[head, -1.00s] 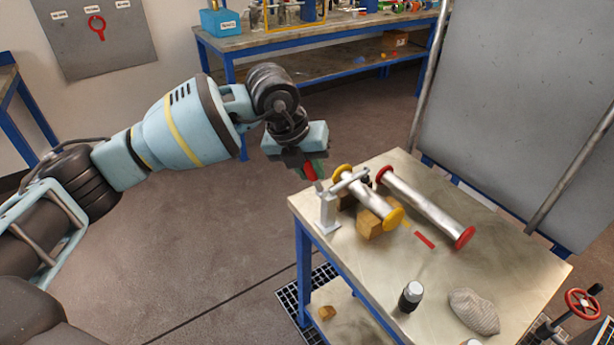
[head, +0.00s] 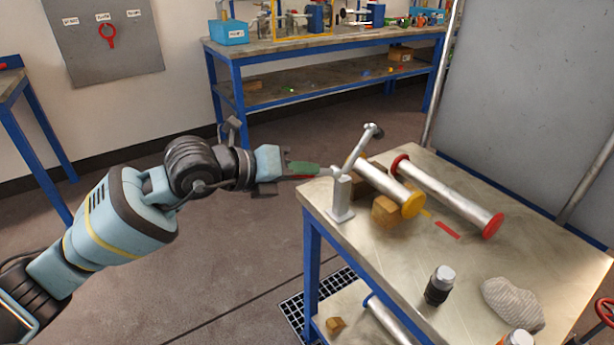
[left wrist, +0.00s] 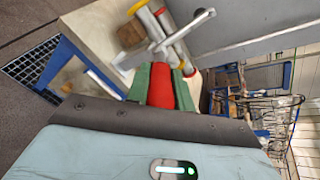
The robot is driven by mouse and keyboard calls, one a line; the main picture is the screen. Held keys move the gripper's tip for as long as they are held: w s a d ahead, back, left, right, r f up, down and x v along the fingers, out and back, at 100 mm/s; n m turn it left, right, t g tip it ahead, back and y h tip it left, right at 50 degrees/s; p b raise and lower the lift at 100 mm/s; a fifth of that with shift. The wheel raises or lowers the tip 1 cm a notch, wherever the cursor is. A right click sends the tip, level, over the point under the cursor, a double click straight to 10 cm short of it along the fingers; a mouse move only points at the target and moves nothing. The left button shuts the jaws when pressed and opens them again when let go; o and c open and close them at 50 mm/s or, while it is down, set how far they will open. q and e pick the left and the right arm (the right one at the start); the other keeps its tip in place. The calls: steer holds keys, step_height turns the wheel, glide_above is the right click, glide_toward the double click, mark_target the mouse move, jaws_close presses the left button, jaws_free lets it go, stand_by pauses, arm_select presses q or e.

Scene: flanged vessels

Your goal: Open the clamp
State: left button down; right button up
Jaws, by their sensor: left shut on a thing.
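The clamp (head: 341,196) is a silver post on a foot at the table's left corner. Its silver arm (head: 357,147) is tilted up, with its dark-tipped end raised clear of the yellow-flanged vessel (head: 389,183). That vessel lies on wooden blocks beside the post. My left gripper (head: 312,171) is at the left side of the clamp, its green fingers shut on the red clamp handle (left wrist: 160,86). In the left wrist view the handle sits between the two green fingers, and the clamp arm (left wrist: 190,27) shows beyond it. My right gripper is in neither view.
A red-flanged vessel (head: 448,196) lies to the right on the table (head: 400,261). A dark bottle with a white cap (head: 439,285) and a grey cloth (head: 512,303) are nearer the front. A grey panel (head: 530,90) stands behind the table.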

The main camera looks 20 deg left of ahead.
arm_select(q)
steer(key=f+b, duration=0.1)
steer(key=t+h+b, duration=0.1)
steer(key=shift+s+a+f+b, duration=0.15)
steer(key=shift+f+b, duration=0.15)
steer(key=shift+f, duration=0.1)
steer(key=shift+f+t+h+b, duration=0.1)
steer(key=shift+t+h+b, duration=0.2)
steer(key=shift+t+b, duration=0.25)
steer(key=c, duration=1.2)
jaws_free()
steer(key=shift+s+a, duration=0.1)
steer(key=v, duration=0.7)
steer(key=shift+s+a, duration=0.2)
steer(key=shift+s, duration=0.05)
